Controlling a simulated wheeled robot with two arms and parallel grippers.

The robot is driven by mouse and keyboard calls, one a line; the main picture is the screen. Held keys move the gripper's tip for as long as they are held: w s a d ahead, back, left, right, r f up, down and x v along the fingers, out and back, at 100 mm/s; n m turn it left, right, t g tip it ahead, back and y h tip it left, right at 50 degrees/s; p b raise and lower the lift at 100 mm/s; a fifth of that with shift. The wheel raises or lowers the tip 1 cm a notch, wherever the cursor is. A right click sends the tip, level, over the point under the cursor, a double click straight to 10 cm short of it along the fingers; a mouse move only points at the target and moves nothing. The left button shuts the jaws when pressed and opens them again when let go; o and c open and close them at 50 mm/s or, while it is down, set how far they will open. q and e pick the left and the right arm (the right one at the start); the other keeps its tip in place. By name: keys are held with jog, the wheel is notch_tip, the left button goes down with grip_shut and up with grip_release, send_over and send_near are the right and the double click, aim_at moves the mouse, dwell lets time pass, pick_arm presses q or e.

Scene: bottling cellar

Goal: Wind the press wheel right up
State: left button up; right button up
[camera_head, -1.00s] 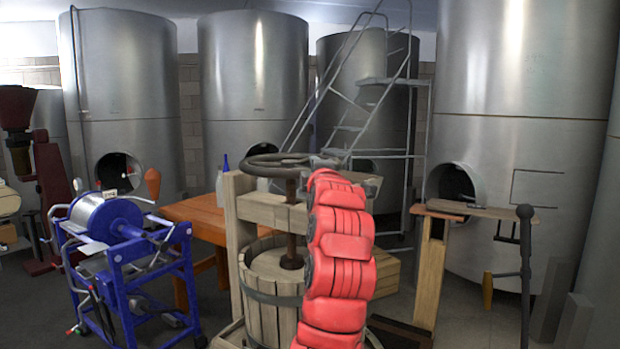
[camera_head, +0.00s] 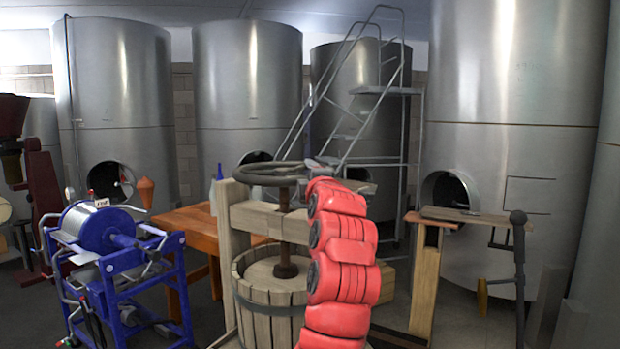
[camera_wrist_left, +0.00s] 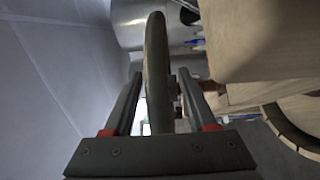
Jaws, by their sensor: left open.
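The press wheel (camera_head: 262,181) is a dark ring on top of a brown screw spindle (camera_head: 284,225). The spindle passes through the wooden crossbeam (camera_head: 262,216) above the slatted press basket (camera_head: 270,312). My red-padded left arm rises in front of the press. My left gripper (camera_head: 324,164) is at the right side of the wheel, small and partly hidden by my arm. In the left wrist view, my open left gripper (camera_wrist_left: 160,76) has its two fingers on either side of the wheel rim (camera_wrist_left: 156,45), with gaps visible. My right gripper is not in view.
A blue-framed machine (camera_head: 110,240) stands left of the press, and an orange table (camera_head: 190,222) behind it. A wooden stand (camera_head: 425,285) is to the right. Large steel tanks (camera_head: 245,80) and a metal ladder (camera_head: 350,110) fill the back.

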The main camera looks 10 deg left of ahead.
pick_arm(q)
jog(key=shift+s+d+f, duration=0.1)
jog(key=shift+s+d, duration=0.05)
jog(key=shift+s, duration=0.35)
jog(key=r+b+v, duration=0.1)
jog(key=b+v, duration=0.3)
jog(key=v, duration=1.2)
jog(key=shift+s+d+f+b, duration=0.15)
jog(key=shift+s+f+b, duration=0.05)
jog(key=shift+f+b, duration=0.25)
